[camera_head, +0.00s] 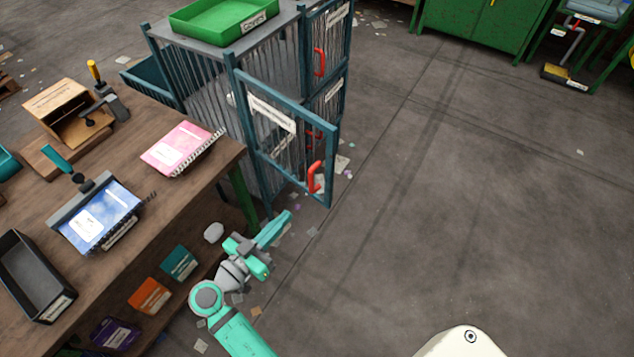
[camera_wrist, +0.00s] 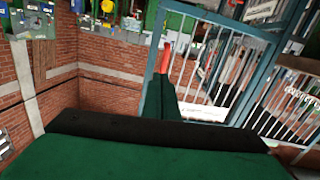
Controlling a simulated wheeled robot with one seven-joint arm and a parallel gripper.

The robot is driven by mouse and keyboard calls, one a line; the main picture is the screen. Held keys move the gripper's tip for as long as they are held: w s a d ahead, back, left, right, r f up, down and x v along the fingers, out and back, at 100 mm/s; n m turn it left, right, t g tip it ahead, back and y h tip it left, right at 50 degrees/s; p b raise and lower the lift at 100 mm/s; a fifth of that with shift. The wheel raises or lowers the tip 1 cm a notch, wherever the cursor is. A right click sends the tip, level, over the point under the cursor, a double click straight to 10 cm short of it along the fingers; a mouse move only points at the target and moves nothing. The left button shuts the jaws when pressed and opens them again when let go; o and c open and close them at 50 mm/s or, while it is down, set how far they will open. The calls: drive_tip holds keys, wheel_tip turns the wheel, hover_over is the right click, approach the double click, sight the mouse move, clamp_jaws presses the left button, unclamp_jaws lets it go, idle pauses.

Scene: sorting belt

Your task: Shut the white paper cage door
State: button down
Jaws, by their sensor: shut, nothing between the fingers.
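The cage door (camera_head: 291,148) is a teal frame with bars, a white label and a red handle (camera_head: 315,177). It stands open, swung out from the teal cage toward the workbench side. The label's wording is too small to read. My gripper (camera_head: 283,222) is shut and empty, low in front of the open door and below its handle, apart from it. In the wrist view my shut gripper (camera_wrist: 161,88) points up at a barred teal door (camera_wrist: 215,75), with a red handle (camera_wrist: 166,57) just beyond the fingertips.
A wooden workbench (camera_head: 200,190) with notebooks and boxes stands left of the door. Other cage doors with red handles (camera_head: 320,62) are behind it. A green tray (camera_head: 222,18) sits on the cage.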

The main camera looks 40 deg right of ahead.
wheel_tip(320, 180, up, 2)
drive_tip(key=m+g+h, duration=0.1)
drive_tip(key=m, duration=0.1)
approach(325, 175)
drive_tip(key=x, duration=0.6)
drive_tip(key=shift+d, duration=0.25)
